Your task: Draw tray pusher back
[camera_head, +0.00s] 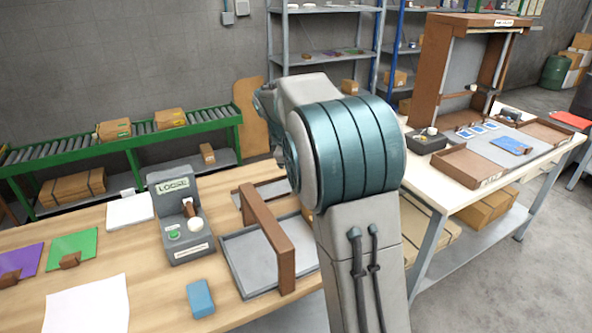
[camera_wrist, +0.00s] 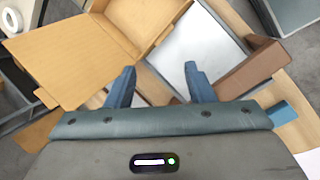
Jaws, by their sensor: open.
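The tray pusher, a brown bar (camera_head: 262,222) with an upright end, stands across a shallow grey tray (camera_head: 242,277) on the wooden table. In the wrist view the brown bar (camera_wrist: 252,74) lies to the right of my fingers, and the pale tray floor (camera_wrist: 190,45) shows beyond them. My gripper (camera_wrist: 161,82) is open, with two blue fingers apart and nothing seen between them. The fingers look apart from the bar, but their height above the tray is hard to tell. In the head view my arm hides the gripper and the tray's right side.
A grey labelled device (camera_head: 180,215) with a green button stands left of the tray. A blue block (camera_head: 200,299) lies in front. An open cardboard box (camera_wrist: 85,55) fills the wrist view's upper left. A second bench (camera_head: 470,205) with brown trays stands at right.

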